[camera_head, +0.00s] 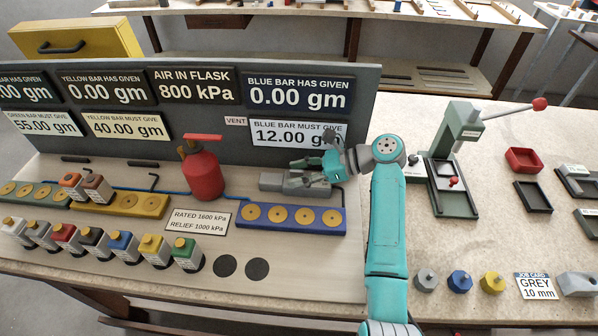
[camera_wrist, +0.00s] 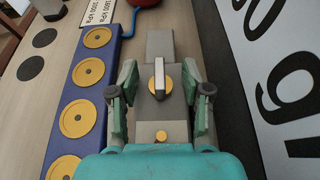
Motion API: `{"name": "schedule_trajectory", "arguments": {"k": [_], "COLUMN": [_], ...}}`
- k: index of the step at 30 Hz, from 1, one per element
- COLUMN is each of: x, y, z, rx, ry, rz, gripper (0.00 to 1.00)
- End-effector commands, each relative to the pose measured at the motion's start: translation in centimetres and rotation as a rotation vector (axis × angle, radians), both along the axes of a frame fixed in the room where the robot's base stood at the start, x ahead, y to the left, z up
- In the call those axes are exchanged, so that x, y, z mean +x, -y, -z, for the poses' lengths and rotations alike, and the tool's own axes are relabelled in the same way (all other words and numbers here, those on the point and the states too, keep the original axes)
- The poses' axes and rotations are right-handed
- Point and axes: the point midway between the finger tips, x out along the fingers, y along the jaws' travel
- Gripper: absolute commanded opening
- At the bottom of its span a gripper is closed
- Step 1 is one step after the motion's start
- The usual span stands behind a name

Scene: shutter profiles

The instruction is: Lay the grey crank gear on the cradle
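A grey faceted piece with a knob on top (camera_head: 426,279), which looks like the grey crank gear, stands on the right bench near its front edge. A grey block with a dipped top (camera_head: 578,284) lies at the right edge; it may be the cradle, but I cannot tell for sure. My gripper (camera_head: 318,164) is far to the left of both, above a grey fixture (camera_head: 285,182) on the panel bench. In the wrist view my gripper (camera_wrist: 160,78) is open, its fingers either side of a small upright lever (camera_wrist: 159,78), apparently not touching it.
A blue piece (camera_head: 459,281) and a yellow piece (camera_head: 492,283) stand right of the grey one. A job card (camera_head: 535,286) reads GREY 10 mm. A green lever press (camera_head: 455,165) stands behind, with a red tray (camera_head: 523,161) to its right. A red flask (camera_head: 203,172) stands left.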

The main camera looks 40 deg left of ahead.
Motion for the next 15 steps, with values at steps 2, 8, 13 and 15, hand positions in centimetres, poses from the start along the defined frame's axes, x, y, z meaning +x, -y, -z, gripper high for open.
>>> {"name": "schedule_trajectory", "arguments": {"k": [2, 8, 13, 15], "x": [0.0, 0.0, 0.7, 1.2], "y": [0.0, 0.0, 1.0, 1.9], "z": [0.0, -0.1, -0.8, -1.2], "rx": [0.0, 0.0, 0.0, 0.0], "ry": [0.0, 0.001, 0.002, 0.003], "rz": [0.0, 0.0, 0.001, 0.003], "gripper": [0.5, 0.5, 0.5, 0.5]}}
